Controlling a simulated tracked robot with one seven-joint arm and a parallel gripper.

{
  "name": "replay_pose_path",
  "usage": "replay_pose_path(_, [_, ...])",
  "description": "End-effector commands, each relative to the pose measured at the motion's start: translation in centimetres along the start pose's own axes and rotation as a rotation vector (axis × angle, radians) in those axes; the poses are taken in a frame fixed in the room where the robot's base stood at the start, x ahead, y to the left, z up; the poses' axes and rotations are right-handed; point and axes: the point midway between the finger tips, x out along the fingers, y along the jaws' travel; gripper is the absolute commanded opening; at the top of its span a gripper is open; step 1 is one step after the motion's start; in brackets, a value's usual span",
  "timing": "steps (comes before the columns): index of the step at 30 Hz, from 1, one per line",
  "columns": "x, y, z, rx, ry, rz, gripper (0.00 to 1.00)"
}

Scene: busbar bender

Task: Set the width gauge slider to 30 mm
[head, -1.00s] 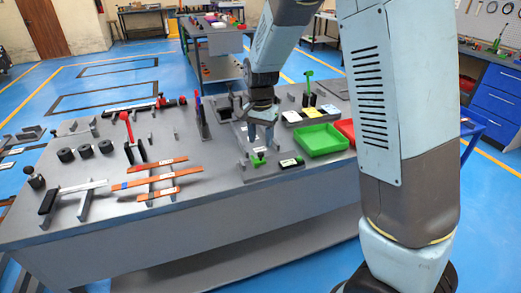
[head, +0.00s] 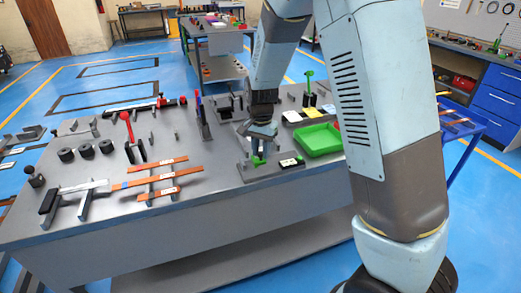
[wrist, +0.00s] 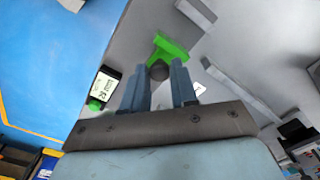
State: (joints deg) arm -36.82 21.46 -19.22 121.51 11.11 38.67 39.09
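The green slider (head: 258,161) sits on the grey gauge plate (head: 247,178) near the front edge of the bench. In the wrist view the green slider (wrist: 172,47) has a dark round knob (wrist: 158,70) at its near end. My gripper (head: 260,150) is low over it, pointing down. In the wrist view my gripper (wrist: 161,75) is open, with one finger on each side of the knob; I cannot tell whether either finger touches it. A black box with a white label (wrist: 104,82) and a green button lies left of the fingers; its text is too small to read surely.
A green tray (head: 318,139) stands right of the gauge. Orange-brown bars (head: 158,180) rest on supports to the left. A red-handled tool (head: 128,125) and black cylinders (head: 86,151) are farther left. Upright posts (head: 203,120) stand behind my gripper.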

Motion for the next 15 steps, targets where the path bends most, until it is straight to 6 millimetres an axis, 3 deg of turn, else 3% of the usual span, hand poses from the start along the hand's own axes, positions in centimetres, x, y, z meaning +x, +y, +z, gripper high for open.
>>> replay_pose_path(8, [-0.02,0.01,-0.03,0.000,0.000,0.000,0.01])
replay_pose_path(15, [-0.04,0.08,-0.12,0.002,0.000,-0.001,0.01])
